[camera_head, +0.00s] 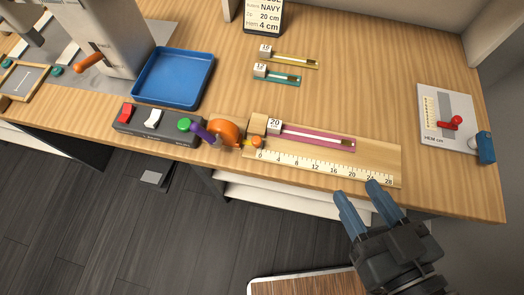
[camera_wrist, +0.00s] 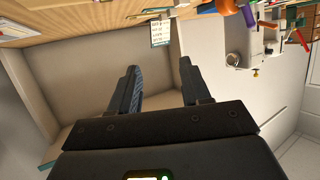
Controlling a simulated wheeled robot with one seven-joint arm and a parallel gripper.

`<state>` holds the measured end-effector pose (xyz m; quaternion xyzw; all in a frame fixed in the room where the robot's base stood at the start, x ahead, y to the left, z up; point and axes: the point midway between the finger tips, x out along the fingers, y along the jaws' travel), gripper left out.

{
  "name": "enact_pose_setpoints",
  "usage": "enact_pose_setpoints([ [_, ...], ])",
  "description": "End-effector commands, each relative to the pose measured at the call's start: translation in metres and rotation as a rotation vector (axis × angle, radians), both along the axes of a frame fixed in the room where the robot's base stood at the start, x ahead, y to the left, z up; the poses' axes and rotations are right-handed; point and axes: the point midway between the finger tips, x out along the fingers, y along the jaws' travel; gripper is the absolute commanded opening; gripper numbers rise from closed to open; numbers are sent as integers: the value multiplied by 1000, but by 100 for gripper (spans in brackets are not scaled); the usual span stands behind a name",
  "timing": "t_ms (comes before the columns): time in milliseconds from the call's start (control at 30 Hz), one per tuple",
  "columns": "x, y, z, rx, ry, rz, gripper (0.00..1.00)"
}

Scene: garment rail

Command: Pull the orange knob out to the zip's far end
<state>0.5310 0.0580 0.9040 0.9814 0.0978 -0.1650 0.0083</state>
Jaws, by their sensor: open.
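A small orange knob (camera_head: 257,142) sits at the left, zero end of a wooden ruler board (camera_head: 392,160) in the head view. A pink zip strip (camera_head: 345,143) with a pale zip line lies along the board's back side, by a block marked 20 (camera_head: 274,124). The far end of the strip points right. My gripper (camera_head: 356,190) is open and empty, near the table's front edge, in front of the ruler's right part and well right of the knob. In the wrist view my gripper (camera_wrist: 158,66) shows two parted fingers with nothing between them.
A larger orange round object (camera_head: 224,132) and a purple item (camera_head: 201,131) crowd the knob's left side. A switch box (camera_head: 150,125) and blue tray (camera_head: 173,79) are farther left. A red-handled hem gauge (camera_head: 447,117) stands right. Two shorter zips (camera_head: 289,60) (camera_head: 279,77) lie behind.

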Motion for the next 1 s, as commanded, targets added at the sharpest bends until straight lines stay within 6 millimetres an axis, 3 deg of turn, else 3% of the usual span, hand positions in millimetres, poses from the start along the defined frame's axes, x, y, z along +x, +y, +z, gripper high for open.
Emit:
enact_pose_setpoints([
  [33, 17, 14, -23, 3, -4, 37, 47],
  [100, 35, 31, -37, 0, 7, 85, 47],
  [233, 62, 63, -56, -10, 25, 173, 47],
  [400, 81, 93, -66, -28, 42, 253, 47],
  [667, 93, 107, -69, -35, 53, 283, 47],
  [1000, 133, 127, -87, -36, 52, 281, 47],
])
